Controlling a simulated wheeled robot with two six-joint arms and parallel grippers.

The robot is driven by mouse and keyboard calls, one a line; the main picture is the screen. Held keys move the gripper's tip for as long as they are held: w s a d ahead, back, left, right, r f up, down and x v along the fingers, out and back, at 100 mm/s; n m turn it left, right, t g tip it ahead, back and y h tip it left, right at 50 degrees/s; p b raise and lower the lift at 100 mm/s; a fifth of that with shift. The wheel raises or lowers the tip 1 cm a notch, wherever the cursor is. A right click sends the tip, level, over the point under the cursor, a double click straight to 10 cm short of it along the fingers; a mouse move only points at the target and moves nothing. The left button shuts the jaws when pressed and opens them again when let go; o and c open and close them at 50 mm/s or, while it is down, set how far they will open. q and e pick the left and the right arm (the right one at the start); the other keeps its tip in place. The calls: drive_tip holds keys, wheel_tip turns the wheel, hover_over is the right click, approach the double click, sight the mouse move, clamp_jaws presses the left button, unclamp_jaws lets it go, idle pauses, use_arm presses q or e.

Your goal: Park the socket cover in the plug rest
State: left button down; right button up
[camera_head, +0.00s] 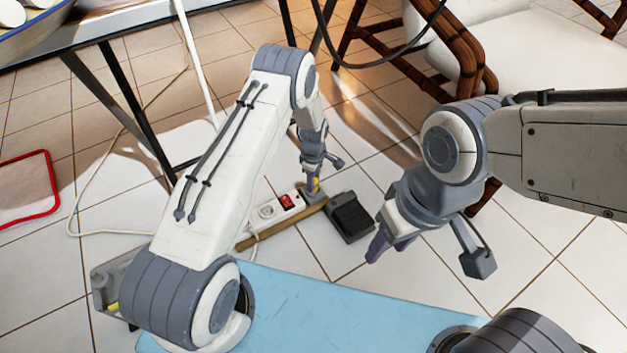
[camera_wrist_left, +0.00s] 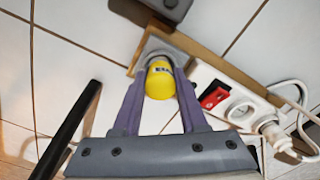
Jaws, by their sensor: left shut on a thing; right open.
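The cover shows as a small yellow spot in the head view (camera_head: 315,184). A grey holder, seemingly the plug rest, (camera_wrist_left: 153,46) lies right behind the cover, at the end of a wooden board (camera_wrist_left: 204,52). I cannot tell whether the cover is seated in the holder or just above it. My right gripper (camera_head: 387,246) is open and empty, right of the board.
A white power strip (camera_head: 266,211) with a red switch (camera_head: 287,201) lies on the board, with a white plug (camera_wrist_left: 275,132) at one end. A dark pedal-like box (camera_head: 350,216) is beside the board. A blue surface (camera_head: 340,310) is in front. Tiled floor surrounds them.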

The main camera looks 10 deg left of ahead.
use_arm(q)
drive_tip(key=shift+f+b, duration=0.55)
drive_tip(key=shift+f, duration=0.4)
idle(0.5)
drive_tip(key=shift+c, duration=1.8)
unclamp_jaws()
wheel_tip(320, 180, up, 8)
drive_tip(key=p, duration=0.5)
drive_tip(key=shift+f, duration=0.15)
drive_tip(key=shift+f, duration=0.1)
